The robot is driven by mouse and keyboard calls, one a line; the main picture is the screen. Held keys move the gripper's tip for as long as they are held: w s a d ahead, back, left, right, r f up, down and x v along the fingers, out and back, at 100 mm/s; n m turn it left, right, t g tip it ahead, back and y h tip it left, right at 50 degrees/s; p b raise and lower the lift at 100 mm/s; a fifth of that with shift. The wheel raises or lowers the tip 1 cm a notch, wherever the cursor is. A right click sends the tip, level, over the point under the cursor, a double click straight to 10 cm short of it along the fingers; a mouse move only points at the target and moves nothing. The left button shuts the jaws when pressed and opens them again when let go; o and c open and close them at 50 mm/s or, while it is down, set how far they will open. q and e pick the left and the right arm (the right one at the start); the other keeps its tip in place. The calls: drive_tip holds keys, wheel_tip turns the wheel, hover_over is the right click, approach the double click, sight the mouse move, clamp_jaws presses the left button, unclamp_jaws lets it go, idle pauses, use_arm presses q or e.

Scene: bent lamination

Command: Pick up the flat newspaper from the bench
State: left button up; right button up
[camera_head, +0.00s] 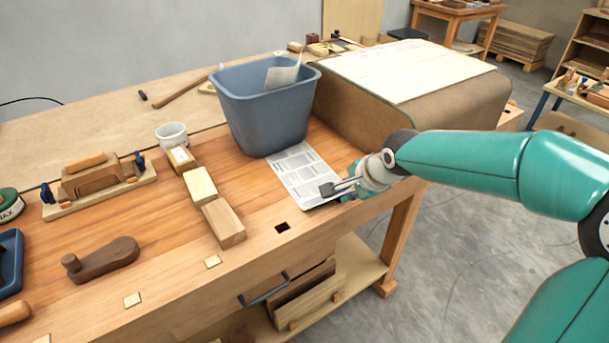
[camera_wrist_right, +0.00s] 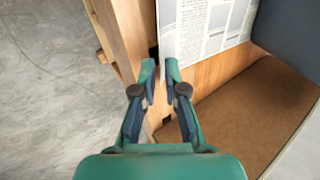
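The flat newspaper (camera_head: 297,168) lies on the bench (camera_head: 145,220) near its front edge, with its far end close to the blue bin. It also shows in the right wrist view (camera_wrist_right: 205,28). My right gripper (camera_head: 332,189) is at the newspaper's near right corner. In the right wrist view its two fingertips (camera_wrist_right: 160,68) stand a small gap apart, by the newspaper's end and the bench edge. I cannot tell whether the paper's edge is between them. My left gripper is not in view.
A blue-grey bin (camera_head: 262,112) with a pale sheet (camera_head: 282,74) in it stands behind the newspaper. A large brown curved form (camera_head: 455,104) is to the right. Wooden blocks (camera_head: 223,222) and a white mug (camera_head: 172,136) are to the left.

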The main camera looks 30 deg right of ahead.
drive_tip(key=shift+x, duration=1.45)
clamp_jaws()
drive_tip(key=shift+r, duration=0.15)
